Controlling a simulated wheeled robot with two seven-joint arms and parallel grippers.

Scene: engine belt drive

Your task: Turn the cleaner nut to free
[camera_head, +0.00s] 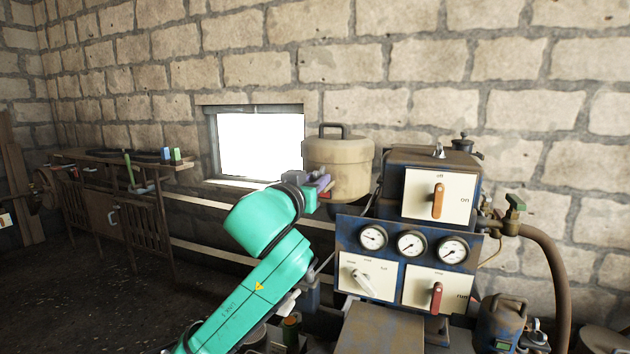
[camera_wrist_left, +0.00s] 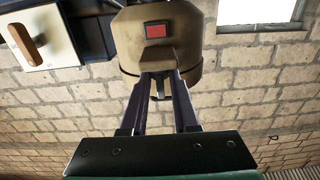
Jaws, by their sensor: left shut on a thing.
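The air cleaner is a beige canister (camera_head: 338,165) with a dark top handle, standing left of the engine box. In the left wrist view the canister (camera_wrist_left: 187,35) hangs upside down, with a red square (camera_wrist_left: 157,30) on its side. My left gripper (camera_head: 322,186) is at the canister's near left side. In the left wrist view its two dark fingers (camera_wrist_left: 159,72) are shut on a small tan block (camera_wrist_left: 155,55) beside the red square. This block appears to be the cleaner nut; the fingers hide its sides. My right gripper is not in view.
The engine box with an off/on lever (camera_head: 438,200) stands right of the canister, above a panel with three gauges (camera_head: 411,243). A hose (camera_head: 550,275) curves down at the right. A window (camera_head: 262,145) and stone wall lie behind. A bench (camera_head: 110,160) stands far left.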

